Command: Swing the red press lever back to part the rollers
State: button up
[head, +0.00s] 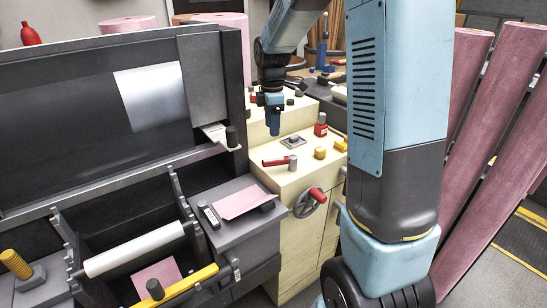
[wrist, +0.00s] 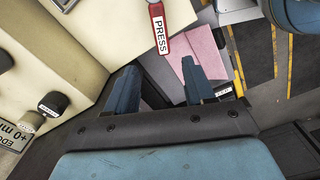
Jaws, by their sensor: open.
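The red press lever (head: 275,162) lies roughly level on the top of the cream cabinet, its grey pivot post (head: 293,163) at its right end. In the wrist view the lever (wrist: 163,45) shows a white PRESS label and sits just beyond my fingers. My gripper (head: 273,128) hangs pointing down above the cabinet, above and apart from the lever. In the wrist view my gripper (wrist: 161,85) is open, with nothing between its fingers. A pale roller (head: 135,250) lies in the machine at lower left. I cannot tell the gap between the rollers.
A handwheel (head: 309,202) sticks out of the cabinet (head: 284,182) front. A yellow knob (head: 320,153) and a red block (head: 320,130) stand right of the lever. A pink sheet (head: 243,202) lies on the grey housing. Pink felt rolls (head: 500,120) lean at right.

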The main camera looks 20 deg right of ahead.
aim_at(273, 159)
notch_tip(273, 159, down, 12)
jog(key=shift+f, duration=0.25)
dwell(0.4)
grip_shut()
dwell(0.3)
jog(key=shift+r, duration=0.1)
